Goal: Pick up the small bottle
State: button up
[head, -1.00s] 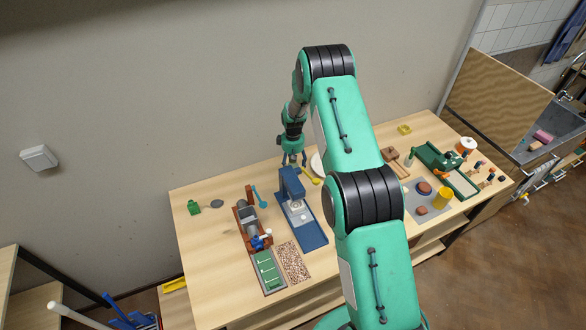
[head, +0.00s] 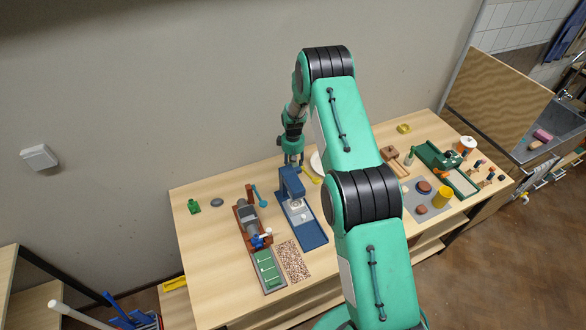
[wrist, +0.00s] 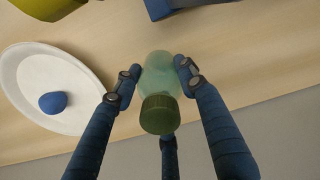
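The small bottle (wrist: 158,80), pale translucent green with a dark green cap, is in the middle of the wrist view, between the fingers of my gripper (wrist: 158,78). The left and right fingertips press in at its two sides, and the third finger lies below the cap in the picture. My gripper looks shut on it. In the head view my gripper (head: 293,160) is low over the back of the wooden table (head: 215,260), behind the blue press (head: 292,186). The bottle cannot be made out there.
A white plate (wrist: 28,62) with a blue lump (wrist: 53,102) lies left of the bottle. A yellow-green object (wrist: 46,6) and the blue press's base (wrist: 180,5) are at the wrist view's top. A wall stands close behind the table.

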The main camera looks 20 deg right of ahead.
dwell(0.4)
jog(key=shift+r+b, duration=0.8)
jog(key=shift+r, duration=4.2)
